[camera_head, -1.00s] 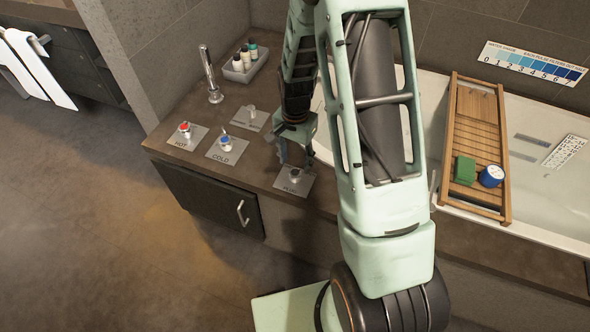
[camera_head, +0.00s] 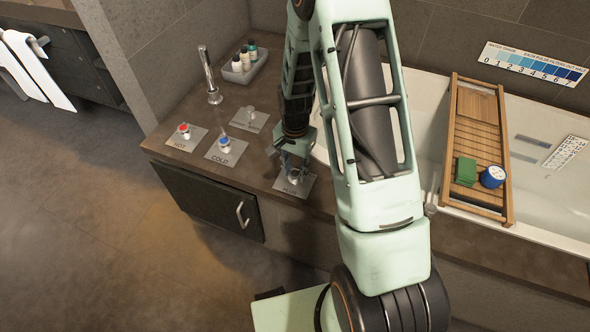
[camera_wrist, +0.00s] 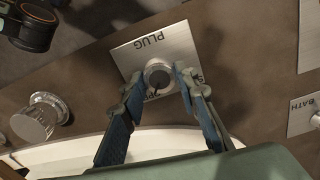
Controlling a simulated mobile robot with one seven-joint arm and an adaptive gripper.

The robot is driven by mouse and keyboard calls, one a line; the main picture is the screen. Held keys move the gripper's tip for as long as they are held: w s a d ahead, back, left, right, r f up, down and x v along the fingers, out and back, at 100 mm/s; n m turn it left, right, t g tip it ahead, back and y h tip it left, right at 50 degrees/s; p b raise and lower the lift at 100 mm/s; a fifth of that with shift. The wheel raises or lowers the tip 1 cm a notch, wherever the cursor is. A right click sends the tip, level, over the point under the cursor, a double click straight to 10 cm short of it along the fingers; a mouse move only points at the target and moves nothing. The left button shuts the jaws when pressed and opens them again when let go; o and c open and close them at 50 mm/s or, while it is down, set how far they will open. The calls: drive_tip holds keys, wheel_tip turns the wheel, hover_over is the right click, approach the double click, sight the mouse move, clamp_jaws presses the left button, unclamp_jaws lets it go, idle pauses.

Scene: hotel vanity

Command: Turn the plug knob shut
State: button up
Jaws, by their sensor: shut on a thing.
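The plug knob (camera_wrist: 157,74) is a small round metal knob on a square plate marked PLUG (camera_wrist: 155,46). In the head view, the knob (camera_head: 293,178) is partly hidden by my gripper (camera_head: 291,166) above it. In the wrist view, my gripper (camera_wrist: 159,82) has one blue-padded finger on each side of the knob and is shut on it. A dark pointer mark shows on the knob's face; lettering on the plate beyond it is partly covered by the fingers.
The HOT knob (camera_head: 184,131), the COLD knob (camera_head: 224,145) and the bath plate (camera_head: 249,118) are to the left. A spout (camera_head: 209,78) and bottle tray (camera_head: 246,67) stand behind. A wooden caddy (camera_head: 480,134) spans the bathtub (camera_head: 548,210) at right.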

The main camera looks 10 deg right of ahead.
drive_tip(key=shift+c, duration=0.5)
drive_tip(key=shift+n, duration=0.4)
drive_tip(key=n, duration=0.2)
drive_tip(key=shift+n, duration=0.4)
drive_tip(key=n, duration=0.4)
drive_tip(key=shift+n, duration=0.3)
drive_tip(key=n, duration=0.3)
drive_tip(key=shift+n, duration=0.3)
drive_tip(key=shift+n+p, duration=0.35)
drive_tip(key=shift+n, duration=1.75)
drive_tip(key=o, duration=1.1)
drive_tip(key=shift+o, duration=0.2)
